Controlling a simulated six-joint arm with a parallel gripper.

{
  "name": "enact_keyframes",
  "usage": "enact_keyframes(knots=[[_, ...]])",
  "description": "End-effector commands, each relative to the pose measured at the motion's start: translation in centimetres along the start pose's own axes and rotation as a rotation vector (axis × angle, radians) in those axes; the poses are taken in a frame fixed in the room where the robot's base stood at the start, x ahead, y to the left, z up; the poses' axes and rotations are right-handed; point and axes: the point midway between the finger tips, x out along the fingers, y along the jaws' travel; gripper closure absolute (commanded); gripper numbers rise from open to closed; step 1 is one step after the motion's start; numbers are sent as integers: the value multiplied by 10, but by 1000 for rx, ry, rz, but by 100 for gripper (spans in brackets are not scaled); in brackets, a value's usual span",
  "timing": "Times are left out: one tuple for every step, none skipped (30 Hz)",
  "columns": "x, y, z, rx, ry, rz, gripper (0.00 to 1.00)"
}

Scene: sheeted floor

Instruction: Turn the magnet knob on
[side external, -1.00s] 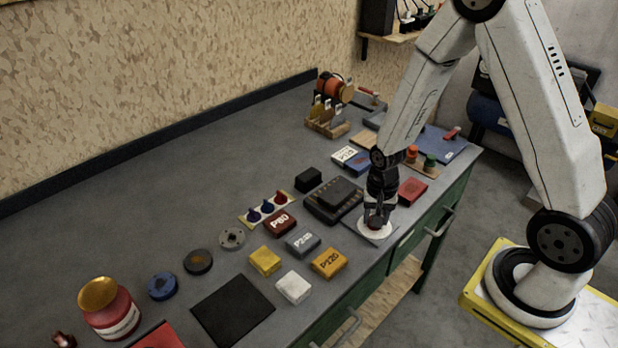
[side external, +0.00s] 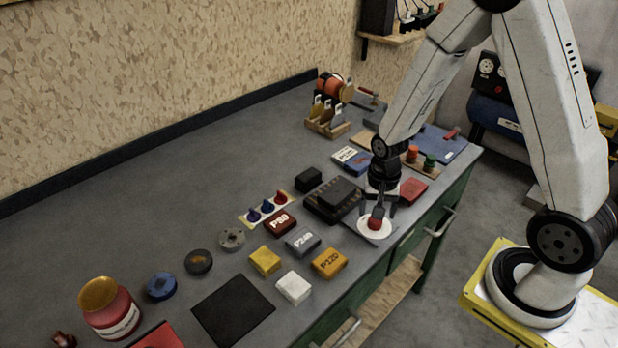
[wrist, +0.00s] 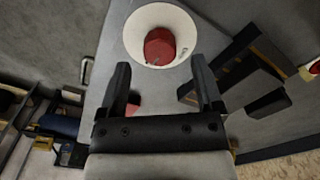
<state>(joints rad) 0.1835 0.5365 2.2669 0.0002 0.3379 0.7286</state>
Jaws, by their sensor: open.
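The magnet knob (side external: 376,222) is red and stands in the middle of a round white disc (side external: 388,234) near the front edge of the bench. In the wrist view the red knob (wrist: 160,46) and its white disc (wrist: 135,35) lie just beyond my fingertips. My gripper (side external: 377,208) is open, its two dark fingers apart and empty, above and slightly behind the knob. In the wrist view the open fingers (wrist: 159,64) point toward the knob, with clear space between them. Whether the fingertips reach down beside the knob cannot be told.
A dark stepped block (side external: 334,199) stands close on the left of the disc. A red block (side external: 413,190) lies behind right. Several labelled blocks, such as the yellow P120 one (side external: 329,263), lie in front left. The bench edge is close on the right.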

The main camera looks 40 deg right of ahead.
Motion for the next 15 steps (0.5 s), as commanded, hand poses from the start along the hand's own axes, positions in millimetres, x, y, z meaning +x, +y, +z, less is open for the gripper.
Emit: enact_keyframes(knots=[[-6,0,0,0,2,-2,16],[-9,0,0,0,2,-2,16],[-13,0,0,0,2,-2,16],[-17,0,0,0,2,-2,16],[-20,0,0,0,2,-2,16],[-24,0,0,0,1,-1,16],[-27,0,0,0,2,-2,16],[-30,0,0,0,1,-1,16],[-34,0,0,1,1,-1,16],[-37,0,0,1,2,-1,16],[-39,0,0,1,1,-1,16],[-42,0,0,1,0,0,16],[-44,0,0,1,0,0,16],[-46,0,0,1,1,-1,16],[-48,0,0,1,0,0,16]])
